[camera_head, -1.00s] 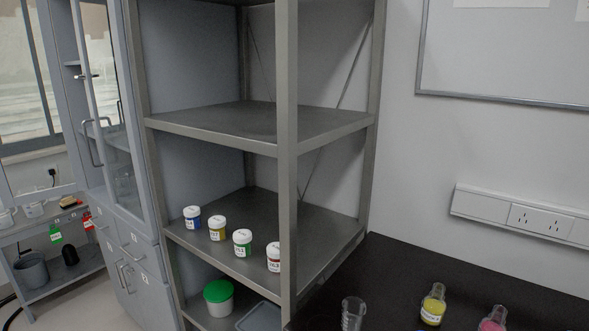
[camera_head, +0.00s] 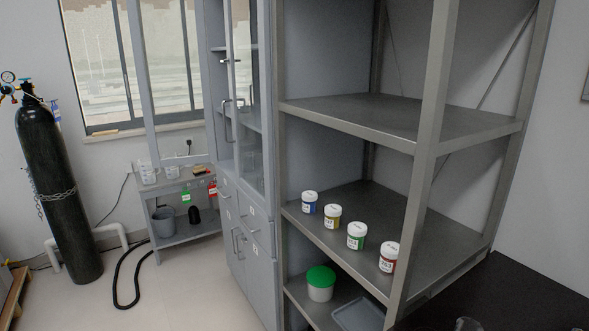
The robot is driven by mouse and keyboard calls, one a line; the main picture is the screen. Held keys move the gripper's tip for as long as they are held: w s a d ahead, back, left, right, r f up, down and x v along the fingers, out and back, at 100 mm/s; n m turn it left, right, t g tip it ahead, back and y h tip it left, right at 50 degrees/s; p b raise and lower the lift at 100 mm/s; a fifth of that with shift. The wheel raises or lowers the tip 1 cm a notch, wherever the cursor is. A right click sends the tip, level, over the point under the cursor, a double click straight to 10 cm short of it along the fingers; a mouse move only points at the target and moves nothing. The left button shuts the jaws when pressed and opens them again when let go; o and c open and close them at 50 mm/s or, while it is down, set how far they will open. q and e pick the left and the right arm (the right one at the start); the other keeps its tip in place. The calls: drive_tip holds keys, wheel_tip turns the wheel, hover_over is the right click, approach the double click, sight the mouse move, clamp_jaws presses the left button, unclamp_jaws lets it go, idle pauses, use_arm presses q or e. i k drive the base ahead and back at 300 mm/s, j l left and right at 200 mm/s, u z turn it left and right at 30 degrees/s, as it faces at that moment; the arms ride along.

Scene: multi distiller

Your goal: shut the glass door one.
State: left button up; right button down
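The grey cabinet (camera_head: 247,215) with glass doors stands left of the open shelf rack. Its near glass door (camera_head: 250,100) looks closed or nearly so, seen at a steep angle. A pale frame (camera_head: 138,70) with a see-through panel stands out to the left of the cabinet, in front of the window; it looks like another glass door swung open. A handle (camera_head: 228,125) shows at the cabinet's front edge. Which door is door one cannot be told. Neither of my grippers is in view.
The rack (camera_head: 430,150) holds several small labelled jars and a green-lidded tub (camera_head: 320,284). A low side table (camera_head: 185,235) and a dark gas cylinder (camera_head: 58,190) stand at the left. A black hose (camera_head: 118,280) lies on the floor. Floor before the cabinet is clear.

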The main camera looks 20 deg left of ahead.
sight(168, 42)
drive_tip(key=j+z, duration=0.35)
drive_tip(key=j, duration=2.3)
